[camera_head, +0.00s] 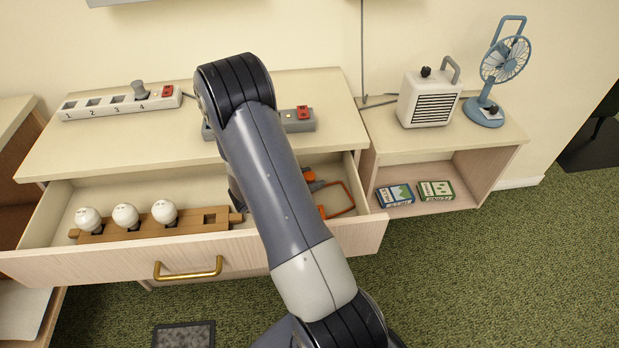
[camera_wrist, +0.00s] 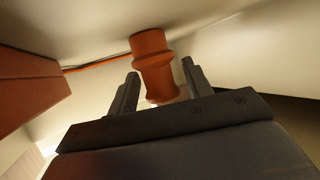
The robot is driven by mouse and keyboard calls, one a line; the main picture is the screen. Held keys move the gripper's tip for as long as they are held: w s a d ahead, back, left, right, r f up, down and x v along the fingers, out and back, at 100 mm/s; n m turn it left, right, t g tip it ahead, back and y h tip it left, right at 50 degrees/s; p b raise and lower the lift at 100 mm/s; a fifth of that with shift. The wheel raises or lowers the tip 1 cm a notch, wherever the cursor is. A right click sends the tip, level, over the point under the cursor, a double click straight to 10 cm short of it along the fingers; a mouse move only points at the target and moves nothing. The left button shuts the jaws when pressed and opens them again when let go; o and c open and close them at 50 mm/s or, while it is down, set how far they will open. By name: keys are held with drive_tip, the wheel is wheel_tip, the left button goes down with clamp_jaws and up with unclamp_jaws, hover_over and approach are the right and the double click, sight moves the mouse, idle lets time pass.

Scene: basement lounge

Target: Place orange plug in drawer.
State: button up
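The orange plug (camera_head: 309,176) is inside the open drawer (camera_head: 345,236), at its right part, with an orange cord (camera_head: 340,198) looped beside it. In the wrist view the plug (camera_wrist: 152,62) stands between and just beyond the two fingertips of my gripper (camera_wrist: 160,68). My gripper is open, with a gap showing on each side of the plug. In the head view my arm hides most of the gripper and part of the drawer.
A wooden holder (camera_head: 190,222) with several white bulbs lies in the drawer's left part. A white power strip (camera_head: 100,107) and a grey strip (camera_head: 298,125) are on the cabinet top. A heater (camera_head: 430,98), a fan (camera_head: 487,110) and game boxes (camera_head: 435,190) are at right.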

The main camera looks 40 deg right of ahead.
drive_tip(key=shift+o, duration=0.3)
drive_tip(key=shift+r, duration=0.2)
drive_tip(key=shift+a+r, duration=0.1)
drive_tip(key=shift+a, duration=0.15)
drive_tip(key=p+v, duration=0.1)
drive_tip(key=v, duration=1)
drive_tip(key=shift+a, duration=0.3)
drive_tip(key=shift+c, duration=0.3)
